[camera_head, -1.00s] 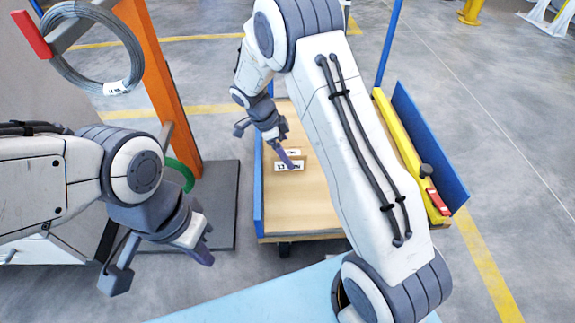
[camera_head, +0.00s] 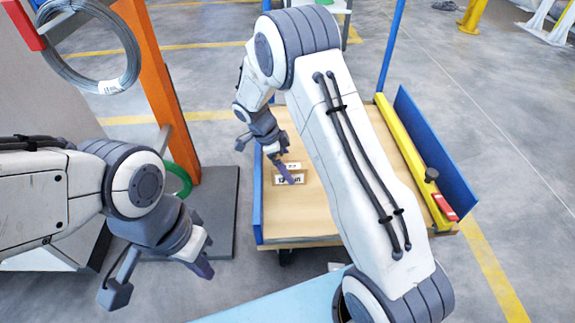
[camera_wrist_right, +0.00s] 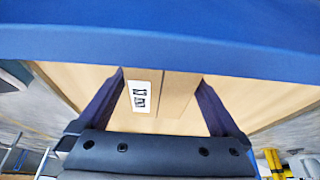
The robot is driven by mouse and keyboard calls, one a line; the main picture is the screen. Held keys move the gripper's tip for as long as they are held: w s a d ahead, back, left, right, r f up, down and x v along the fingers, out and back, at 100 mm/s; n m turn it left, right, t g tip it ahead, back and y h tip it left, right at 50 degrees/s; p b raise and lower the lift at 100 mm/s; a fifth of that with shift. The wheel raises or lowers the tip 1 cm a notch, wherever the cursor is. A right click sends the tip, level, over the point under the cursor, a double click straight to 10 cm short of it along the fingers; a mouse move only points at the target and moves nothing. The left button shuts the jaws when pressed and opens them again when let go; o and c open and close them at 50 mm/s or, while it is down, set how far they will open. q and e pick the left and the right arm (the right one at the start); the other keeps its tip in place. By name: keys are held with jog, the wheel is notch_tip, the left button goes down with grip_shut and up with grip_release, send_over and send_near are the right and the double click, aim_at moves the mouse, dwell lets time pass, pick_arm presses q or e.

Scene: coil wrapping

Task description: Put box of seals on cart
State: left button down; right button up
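A small cardboard box with a white printed label (camera_head: 289,180) sits on the wooden bed of the cart (camera_head: 315,225), towards its left side. The cart has blue side walls. My right gripper (camera_head: 264,158) is open over the cart bed, just beside and above the box. My left gripper (camera_head: 160,278) is open and empty over the floor left of the cart.
A wire coil (camera_head: 72,75) hangs from a red-tipped arm by an orange post (camera_head: 155,80) at left. A yellow bar (camera_head: 415,160) runs along the cart's right side. A light blue surface (camera_head: 270,305) lies in front. A blue wall crosses the wrist view's top.

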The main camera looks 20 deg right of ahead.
jog(key=shift+a+r+p, duration=0.1)
jog(key=shift+r+p, duration=0.25)
jog(key=shift+r, duration=0.1)
jog(key=p+v, duration=0.7)
jog(key=v, duration=0.4)
jog(key=shift+w+a, duration=0.1)
jog(key=s+a+r+n+y, duration=0.1)
jog(key=s+a+r+n, duration=0.5)
jog(key=n, duration=0.1)
jog(key=s+a+r+n+y, duration=0.2)
jog(key=s+r+n, duration=0.1)
jog(key=s+n, duration=0.7)
jog(key=s+a+r+n+t+y, duration=0.1)
jog(key=s+a+r+n+y, duration=0.1)
jog(key=s+n, duration=0.9)
jog(key=s+r, duration=0.1)
jog(key=s, duration=0.2)
jog(key=shift+s+a+r+n, duration=0.25)
jog(key=shift+s+a+n, duration=0.05)
jog(key=shift+s+a, duration=0.1)
jog(key=shift+r, duration=0.1)
